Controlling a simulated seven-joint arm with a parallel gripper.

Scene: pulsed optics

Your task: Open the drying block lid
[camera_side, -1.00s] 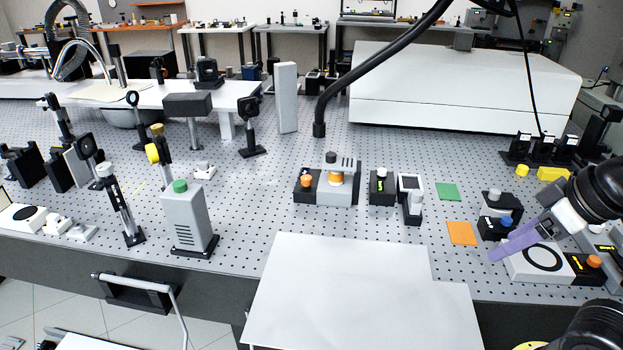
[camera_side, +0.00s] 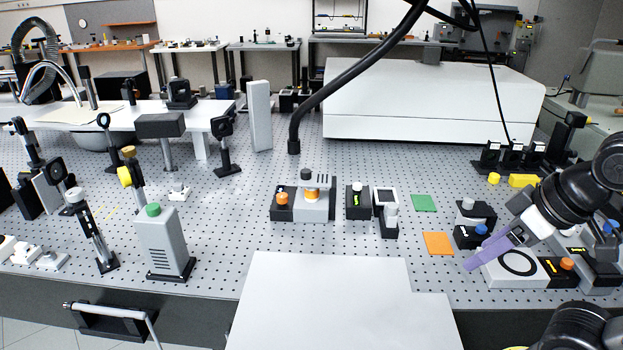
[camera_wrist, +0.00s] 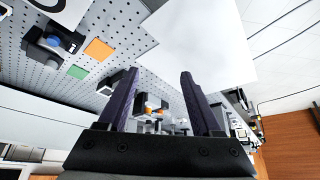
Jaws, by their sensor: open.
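My gripper (camera_side: 468,267) has purple fingers and is at the right of the side view, tilted down over the left edge of a white plate with a black ring (camera_side: 498,275). In the wrist view its two dark purple fingers (camera_wrist: 162,73) stand apart with nothing between them. No part is clearly recognisable as the drying block lid. A grey and black block unit with orange caps (camera_side: 312,206) stands mid-bench, well left of my gripper. It seems to show small between the fingers in the wrist view (camera_wrist: 150,106). Whether it is the drying block, I cannot tell.
Small black blocks (camera_side: 358,205) stand right of the unit. Green (camera_side: 424,203) and orange (camera_side: 438,243) squares lie flat nearby. A dark hose (camera_side: 293,146) hangs behind the unit. A grey box with a green knob (camera_side: 163,243) stands left. A white sheet (camera_side: 320,300) covers the front.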

